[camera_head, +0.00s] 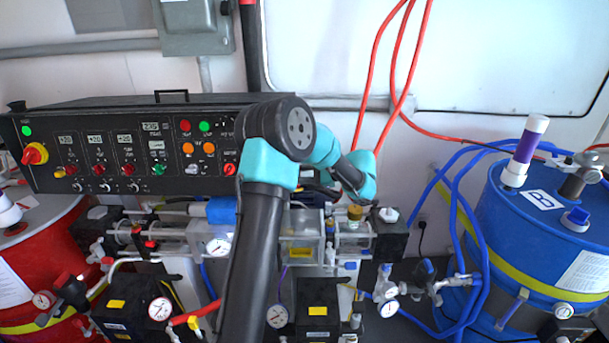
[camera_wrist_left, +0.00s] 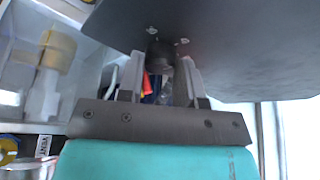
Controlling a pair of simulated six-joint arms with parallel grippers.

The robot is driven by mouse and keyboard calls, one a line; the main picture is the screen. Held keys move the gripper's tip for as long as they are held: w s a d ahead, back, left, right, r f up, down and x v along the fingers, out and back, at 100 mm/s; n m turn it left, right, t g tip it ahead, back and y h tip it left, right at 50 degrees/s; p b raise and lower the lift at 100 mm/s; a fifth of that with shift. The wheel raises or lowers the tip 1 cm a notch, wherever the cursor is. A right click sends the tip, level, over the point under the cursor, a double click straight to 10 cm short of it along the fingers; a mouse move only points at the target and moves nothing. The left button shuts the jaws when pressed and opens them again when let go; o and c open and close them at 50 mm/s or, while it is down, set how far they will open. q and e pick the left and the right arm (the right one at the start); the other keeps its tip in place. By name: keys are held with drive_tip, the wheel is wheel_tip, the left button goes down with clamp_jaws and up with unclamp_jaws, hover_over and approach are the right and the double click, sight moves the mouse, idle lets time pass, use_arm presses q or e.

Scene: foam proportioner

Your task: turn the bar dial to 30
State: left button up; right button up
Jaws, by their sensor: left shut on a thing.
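In the left wrist view the two fingers of my left gripper (camera_wrist_left: 164,66) are closed around a dark round knob (camera_wrist_left: 159,50) under a dark flat surface (camera_wrist_left: 230,45). The knob may be the bar dial; no scale or number on it can be read. In the head view my left arm rises from the bottom middle and bends over to the right beside the black control panel (camera_head: 140,178). The arm hides the panel's right end, and the gripper's fingertips and the knob cannot be made out there. My right gripper is not in view.
A red drum (camera_head: 43,238) stands at the left and a blue drum (camera_head: 505,225) at the right. Pumps, gauges and pipes fill the space below the panel. Red hoses (camera_head: 388,70) hang right of the arm, and blue hoses (camera_head: 484,250) run beside the blue drum.

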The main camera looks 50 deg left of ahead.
use_arm(q)
drive_tip(key=shift+n, duration=0.3)
drive_tip(key=n+y, duration=0.1)
drive_tip(key=n, duration=0.1)
drive_tip(key=n+y, duration=0.1)
drive_tip(key=n, duration=0.1)
drive_tip(key=shift+s+d+f+t, duration=0.1)
drive_tip(key=shift+f+t, duration=0.1)
drive_tip(key=shift+t, duration=0.1)
drive_tip(key=n+y, duration=0.2)
drive_tip(key=n, duration=0.3)
drive_tip(key=shift+f, duration=0.2)
drive_tip(key=shift+n+g+y, duration=0.3)
drive_tip(key=shift+g, duration=0.1)
drive_tip(key=o, duration=0.9)
drive_tip(key=shift+o, duration=0.2)
drive_tip(key=shift+d, duration=0.15)
